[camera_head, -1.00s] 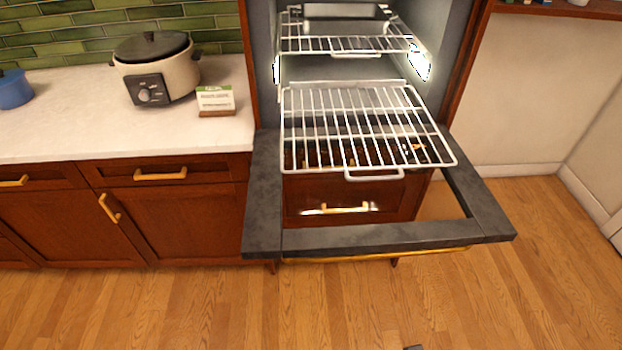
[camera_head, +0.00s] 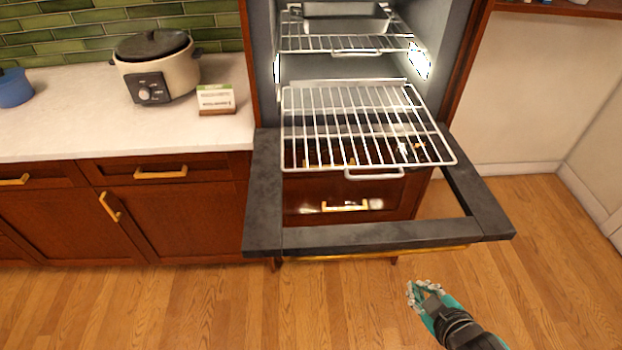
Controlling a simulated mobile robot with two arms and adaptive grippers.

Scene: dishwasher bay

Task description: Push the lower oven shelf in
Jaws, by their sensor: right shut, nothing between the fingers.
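The lower oven shelf (camera_head: 362,122) is a white wire rack. It is slid far out of the oven (camera_head: 350,72) over the open door (camera_head: 375,238), and its front handle loop (camera_head: 374,175) faces me. My right gripper (camera_head: 417,287) is at the bottom right of the picture, in front of the door's front edge and apart from the shelf. Its teal fingers are shut and empty. My left gripper is not in view.
An upper rack (camera_head: 345,44) with a metal pan (camera_head: 345,18) sits inside the oven. A counter (camera_head: 60,120) with a slow cooker (camera_head: 158,66) and a small box (camera_head: 215,99) stands left. Wood floor (camera_head: 540,270) is clear at right and in front.

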